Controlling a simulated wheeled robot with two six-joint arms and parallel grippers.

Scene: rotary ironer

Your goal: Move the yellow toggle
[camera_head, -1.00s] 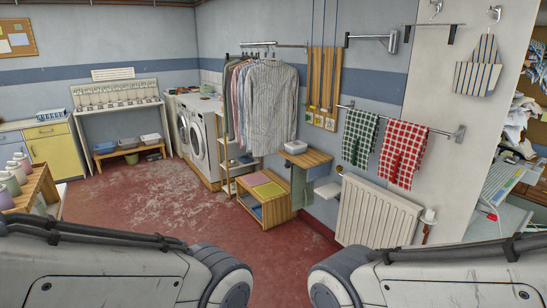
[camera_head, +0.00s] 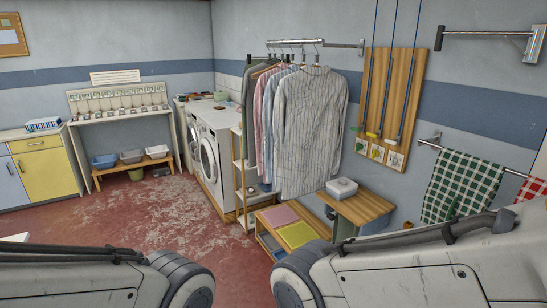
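A wooden board (camera_head: 405,75) hangs on the back wall, right of the clothes rail. Cords run down its front to small toggles near its lower edge. A small yellow toggle (camera_head: 373,134) shows low on the board, just above a row of picture cards (camera_head: 377,152). The other toggles beside it are too small to tell well. Only links of my two arms show at the bottom of the head view; both grippers are out of view. Nothing of mine touches the board.
Shirts (camera_head: 309,130) hang left of the board. A green checked towel (camera_head: 462,185) hangs at right. The red floor (camera_head: 150,215) at left is clear.

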